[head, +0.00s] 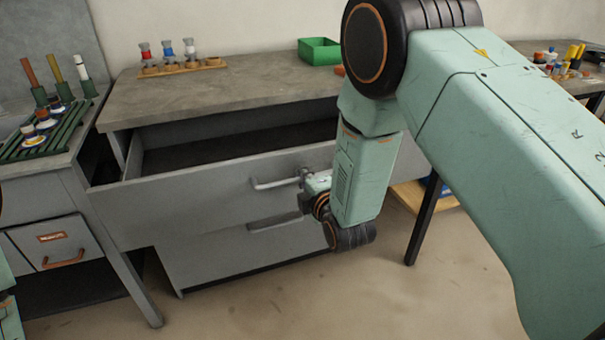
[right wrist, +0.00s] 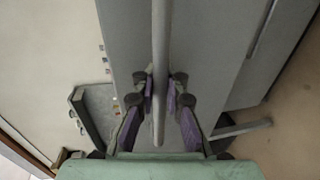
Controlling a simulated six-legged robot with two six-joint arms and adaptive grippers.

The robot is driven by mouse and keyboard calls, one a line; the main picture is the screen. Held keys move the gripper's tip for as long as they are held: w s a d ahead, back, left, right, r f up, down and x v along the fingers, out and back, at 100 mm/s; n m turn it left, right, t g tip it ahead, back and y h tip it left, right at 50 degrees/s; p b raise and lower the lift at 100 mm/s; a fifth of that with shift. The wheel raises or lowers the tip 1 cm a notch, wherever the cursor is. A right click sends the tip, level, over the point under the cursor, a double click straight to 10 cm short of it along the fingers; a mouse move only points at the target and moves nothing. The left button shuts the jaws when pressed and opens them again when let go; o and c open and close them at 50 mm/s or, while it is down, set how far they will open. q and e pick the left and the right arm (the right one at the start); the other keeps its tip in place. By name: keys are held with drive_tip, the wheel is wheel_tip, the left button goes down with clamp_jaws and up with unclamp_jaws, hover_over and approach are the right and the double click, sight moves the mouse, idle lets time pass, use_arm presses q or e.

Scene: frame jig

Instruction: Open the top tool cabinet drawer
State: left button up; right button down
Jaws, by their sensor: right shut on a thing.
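The top drawer (head: 225,182) of the grey tool cabinet stands open, with its dark, empty-looking inside showing below the worktop. Its pale bar handle (head: 272,184) is on the drawer front. My right gripper (head: 305,178) is at the right part of this handle, partly hidden by my own wrist. In the right wrist view the handle bar (right wrist: 160,45) runs between the purple-padded fingers of my right gripper (right wrist: 162,92), which are closed about it. The lower drawer (head: 215,250) is shut, with a dark handle (head: 274,222). My left gripper is not in view.
On the worktop (head: 240,82) stand a wooden rack of small bottles (head: 180,66) and a green bin (head: 319,51). A side bench at left holds a green slatted rack (head: 45,130). The floor (head: 330,300) before the cabinet is clear.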

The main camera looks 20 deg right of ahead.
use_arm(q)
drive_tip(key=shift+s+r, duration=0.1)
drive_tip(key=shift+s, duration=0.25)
use_arm(e)
drive_tip(key=shift+s+r, duration=0.2)
drive_tip(key=shift+s, duration=0.05)
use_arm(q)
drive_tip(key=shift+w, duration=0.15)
use_arm(e)
drive_tip(key=c, duration=1.4)
unclamp_jaws()
drive_tip(key=shift+f, duration=0.1)
drive_tip(key=shift+s, duration=0.1)
drive_tip(key=v, duration=1.2)
drive_tip(key=shift+f, duration=0.1)
